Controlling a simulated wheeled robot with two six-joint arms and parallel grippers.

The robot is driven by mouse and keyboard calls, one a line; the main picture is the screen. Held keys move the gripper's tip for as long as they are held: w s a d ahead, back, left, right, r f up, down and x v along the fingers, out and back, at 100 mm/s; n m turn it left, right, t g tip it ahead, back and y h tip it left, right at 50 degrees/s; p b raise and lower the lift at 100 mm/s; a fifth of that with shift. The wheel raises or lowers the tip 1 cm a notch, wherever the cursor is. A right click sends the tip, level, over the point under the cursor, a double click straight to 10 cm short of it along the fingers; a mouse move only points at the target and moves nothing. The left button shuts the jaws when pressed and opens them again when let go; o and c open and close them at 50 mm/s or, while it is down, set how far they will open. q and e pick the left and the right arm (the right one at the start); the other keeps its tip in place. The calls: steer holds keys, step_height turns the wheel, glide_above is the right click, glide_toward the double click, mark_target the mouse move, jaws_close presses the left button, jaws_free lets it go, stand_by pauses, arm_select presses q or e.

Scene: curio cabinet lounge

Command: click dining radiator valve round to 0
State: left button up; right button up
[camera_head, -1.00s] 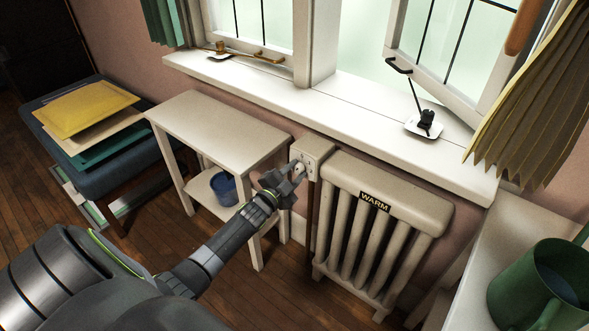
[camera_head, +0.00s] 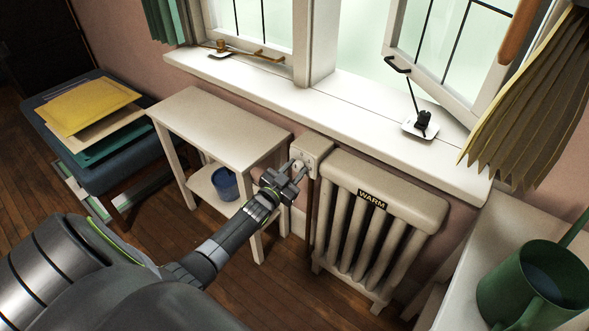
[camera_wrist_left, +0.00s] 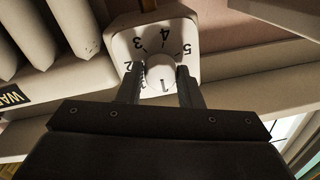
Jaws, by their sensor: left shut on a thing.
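The radiator valve (camera_head: 313,153) is a pale box with a numbered dial at the upper left corner of the cream radiator (camera_head: 378,200). In the left wrist view its white face (camera_wrist_left: 127,47) carries black numerals around a round white knob (camera_wrist_left: 160,75). My left gripper (camera_head: 297,168) reaches the dial from the front left. In the wrist view its two dark fingers (camera_wrist_left: 161,82) stand on either side of the knob, shut on it. The fingers cover part of the dial, and I cannot tell which number the knob points to. My right gripper is not in view.
A small white side table (camera_head: 225,120) with a blue cup (camera_head: 225,184) on its shelf stands left of the valve. The window sill (camera_head: 330,105) runs above. A sign reading WARM (camera_head: 372,199) is on the radiator.

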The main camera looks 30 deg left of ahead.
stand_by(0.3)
arm_select(q)
steer(key=o, duration=1)
steer(key=shift+c, duration=0.2)
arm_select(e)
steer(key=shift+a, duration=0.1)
arm_select(q)
steer(key=s, duration=1.7)
steer(key=shift+s+a+f+p, duration=0.15)
steer(key=shift+s+f+p, duration=0.15)
steer(key=shift+p, duration=0.15)
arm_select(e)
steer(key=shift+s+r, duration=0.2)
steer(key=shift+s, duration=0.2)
arm_select(q)
steer(key=shift+w+f, duration=0.1)
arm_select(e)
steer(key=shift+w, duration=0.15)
